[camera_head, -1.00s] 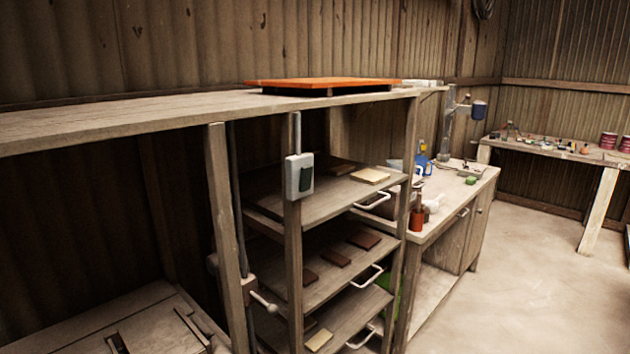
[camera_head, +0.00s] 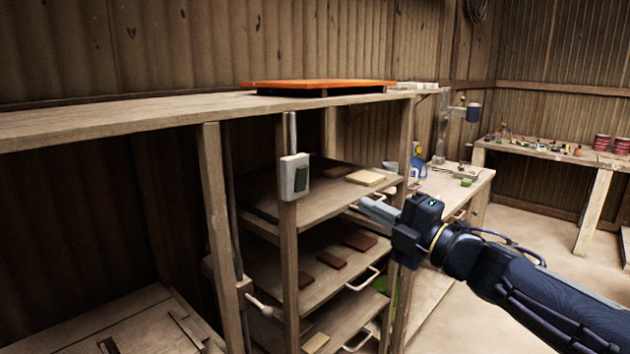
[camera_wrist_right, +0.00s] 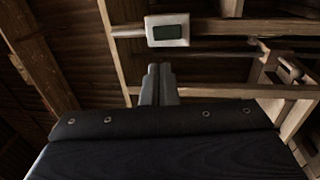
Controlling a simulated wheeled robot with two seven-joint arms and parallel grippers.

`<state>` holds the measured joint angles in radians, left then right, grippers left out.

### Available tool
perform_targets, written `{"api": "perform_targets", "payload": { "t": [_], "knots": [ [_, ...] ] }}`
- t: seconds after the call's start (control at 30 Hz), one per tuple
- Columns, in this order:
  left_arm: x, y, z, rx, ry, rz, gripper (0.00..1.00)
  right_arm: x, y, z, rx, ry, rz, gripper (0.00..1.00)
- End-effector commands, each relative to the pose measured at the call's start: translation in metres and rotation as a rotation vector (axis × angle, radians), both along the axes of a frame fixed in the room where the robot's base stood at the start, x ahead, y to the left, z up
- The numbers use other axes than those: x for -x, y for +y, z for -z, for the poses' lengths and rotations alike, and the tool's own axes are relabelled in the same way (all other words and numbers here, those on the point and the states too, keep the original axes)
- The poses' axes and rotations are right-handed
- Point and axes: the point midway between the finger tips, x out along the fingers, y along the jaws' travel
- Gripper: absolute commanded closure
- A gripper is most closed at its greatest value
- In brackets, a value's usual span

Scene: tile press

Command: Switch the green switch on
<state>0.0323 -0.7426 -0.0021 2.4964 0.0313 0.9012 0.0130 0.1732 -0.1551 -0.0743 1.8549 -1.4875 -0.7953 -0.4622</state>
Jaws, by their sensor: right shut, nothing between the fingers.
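The green switch (camera_head: 302,178) is a dark green rocker in a pale grey box (camera_head: 288,179) fixed to the front of a wooden post. It also shows in the right wrist view (camera_wrist_right: 171,30), just beyond the fingertips. My right gripper (camera_head: 366,205) is shut and empty, to the right of the switch box and a little lower, its fingers pointing left toward it. In the right wrist view the closed fingers (camera_wrist_right: 158,70) are apart from the box. Which way the rocker is tipped is too small to tell. My left gripper is not in view.
The wooden post (camera_head: 289,255) stands before a rack of shelves (camera_head: 325,205) holding several tiles. A lever with a pale handle (camera_head: 262,308) is lower left. A workbench (camera_head: 470,190) stands behind my right arm. An orange board (camera_head: 320,84) lies on the top shelf.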

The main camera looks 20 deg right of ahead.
Motion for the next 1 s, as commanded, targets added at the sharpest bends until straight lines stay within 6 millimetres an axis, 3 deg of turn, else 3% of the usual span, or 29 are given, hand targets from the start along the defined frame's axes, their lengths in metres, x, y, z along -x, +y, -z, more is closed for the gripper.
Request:
{"api": "perform_targets", "payload": {
  "t": [0.27, 0.43, 1.0],
  "knots": [
    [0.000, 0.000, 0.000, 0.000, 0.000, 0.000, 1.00, 0.000, 0.000, 0.000, 0.000, 0.000, 0.000, 1.00],
    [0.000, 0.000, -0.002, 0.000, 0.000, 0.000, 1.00, -0.010, 0.006, -0.002, 0.000, 0.001, 0.000, 1.00],
    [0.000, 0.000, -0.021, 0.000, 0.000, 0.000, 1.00, -0.104, 0.060, -0.020, -0.003, 0.003, -0.001, 1.00]
  ]
}}
